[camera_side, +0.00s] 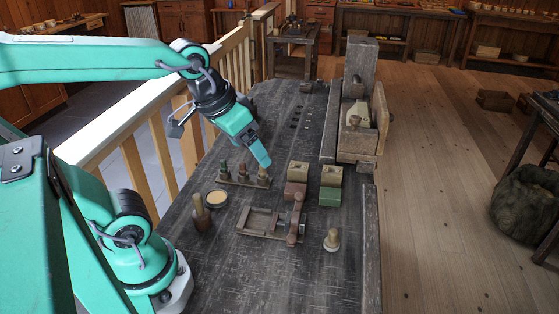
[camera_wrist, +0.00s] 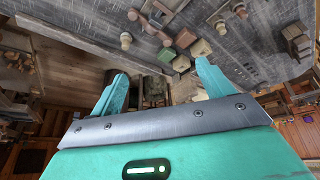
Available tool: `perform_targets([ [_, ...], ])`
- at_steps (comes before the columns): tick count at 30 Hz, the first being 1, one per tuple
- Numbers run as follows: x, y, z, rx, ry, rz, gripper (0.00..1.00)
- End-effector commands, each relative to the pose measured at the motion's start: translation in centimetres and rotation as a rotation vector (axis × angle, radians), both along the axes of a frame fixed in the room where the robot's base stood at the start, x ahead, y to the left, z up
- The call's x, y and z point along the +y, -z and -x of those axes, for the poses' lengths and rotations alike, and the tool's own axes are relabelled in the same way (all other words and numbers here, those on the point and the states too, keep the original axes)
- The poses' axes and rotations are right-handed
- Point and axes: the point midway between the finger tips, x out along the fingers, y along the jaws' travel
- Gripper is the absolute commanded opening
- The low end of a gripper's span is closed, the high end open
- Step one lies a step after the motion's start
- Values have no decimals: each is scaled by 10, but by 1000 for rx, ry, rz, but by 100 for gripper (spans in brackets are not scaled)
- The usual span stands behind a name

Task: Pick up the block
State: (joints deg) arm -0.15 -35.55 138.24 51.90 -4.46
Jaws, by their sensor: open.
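Two small block stacks stand mid-bench. One has a cream block (camera_side: 298,171) on a reddish-brown block (camera_side: 295,190); the other has a cream block (camera_side: 331,175) on a green block (camera_side: 330,197). I cannot tell which one the task means. In the wrist view the green block (camera_wrist: 169,54) and the reddish block (camera_wrist: 186,38) show beyond my fingertips. My gripper (camera_side: 264,162) is above the bench, left of and apart from both stacks. In the wrist view its fingers (camera_wrist: 160,78) are spread, with nothing held between them.
A rack of small bottles (camera_side: 243,180) stands just below my gripper. A large wooden vise (camera_side: 360,115) stands behind right.

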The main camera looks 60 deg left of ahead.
Motion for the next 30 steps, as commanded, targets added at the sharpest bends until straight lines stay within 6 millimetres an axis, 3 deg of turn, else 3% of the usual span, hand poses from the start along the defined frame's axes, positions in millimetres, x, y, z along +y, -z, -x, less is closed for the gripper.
perform_targets([
  [9,2,2,-54,93,-135,55,80],
  [17,4,15,-100,165,-252,92,80],
  [30,7,63,-176,285,-454,138,80],
])
